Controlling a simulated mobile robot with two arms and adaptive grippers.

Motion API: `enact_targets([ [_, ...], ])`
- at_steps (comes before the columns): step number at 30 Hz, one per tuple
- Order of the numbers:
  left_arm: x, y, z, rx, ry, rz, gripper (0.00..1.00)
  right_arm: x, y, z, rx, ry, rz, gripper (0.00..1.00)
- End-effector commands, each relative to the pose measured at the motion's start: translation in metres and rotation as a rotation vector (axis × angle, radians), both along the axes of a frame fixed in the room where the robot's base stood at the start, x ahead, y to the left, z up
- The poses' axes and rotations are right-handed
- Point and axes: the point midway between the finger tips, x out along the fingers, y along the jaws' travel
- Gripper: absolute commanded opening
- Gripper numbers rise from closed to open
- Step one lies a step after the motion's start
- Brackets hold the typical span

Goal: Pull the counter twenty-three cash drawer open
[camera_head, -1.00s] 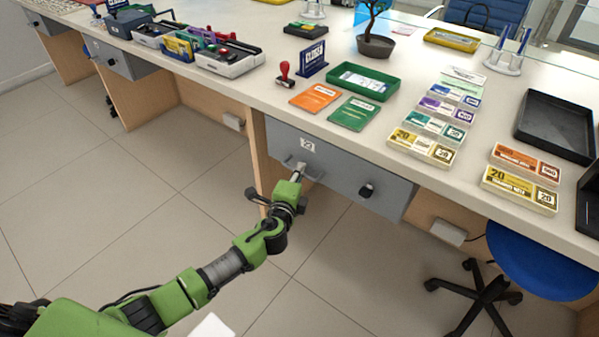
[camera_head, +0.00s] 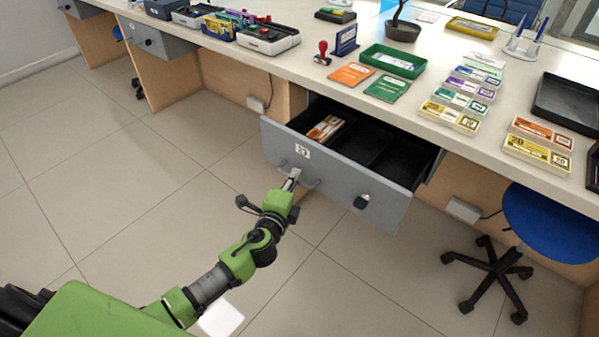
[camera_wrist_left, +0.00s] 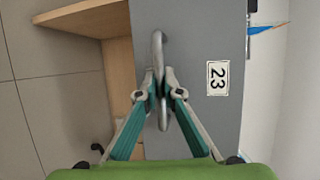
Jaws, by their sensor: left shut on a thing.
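The counter twenty-three cash drawer (camera_head: 335,184) is pulled out from under the counter, with its grey front facing me. Its black inside shows an orange-banded stack of notes (camera_head: 326,128) in the left compartment. A "23" label (camera_wrist_left: 217,78) is on the drawer front. My left gripper (camera_head: 291,180) is shut on the bar handle (camera_wrist_left: 160,60) at the left part of the front. In the left wrist view the fingers (camera_wrist_left: 162,92) close around the bar from both sides. A dark lock knob (camera_head: 361,201) sits right of the handle. My right gripper is not in view.
The counter top (camera_head: 300,72) above holds an orange booklet (camera_head: 351,74), a green booklet (camera_head: 387,88), a green tray (camera_head: 394,60) and several note stacks. A blue swivel chair (camera_head: 550,222) stands at the right.

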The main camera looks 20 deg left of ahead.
Motion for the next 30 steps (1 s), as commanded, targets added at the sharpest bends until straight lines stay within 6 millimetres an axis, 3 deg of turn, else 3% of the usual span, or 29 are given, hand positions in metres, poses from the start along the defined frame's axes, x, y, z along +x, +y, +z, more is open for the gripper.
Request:
enact_targets([
  [9,-0.031,0.011,0.0,0.001,0.001,-0.001,0.0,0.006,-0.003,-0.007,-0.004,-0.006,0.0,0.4],
  [24,-0.035,0.012,0.0,0.001,0.0,-0.001,0.0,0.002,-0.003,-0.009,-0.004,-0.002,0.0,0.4],
  [25,-0.035,0.012,0.0,0.001,0.0,-0.001,0.15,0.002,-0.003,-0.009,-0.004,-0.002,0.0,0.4],
  [26,-0.035,0.012,0.0,0.001,0.0,-0.001,0.23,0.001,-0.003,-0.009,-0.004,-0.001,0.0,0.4],
  [30,-0.035,0.013,0.0,0.001,-0.001,-0.001,0.25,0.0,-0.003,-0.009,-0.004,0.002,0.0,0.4],
])
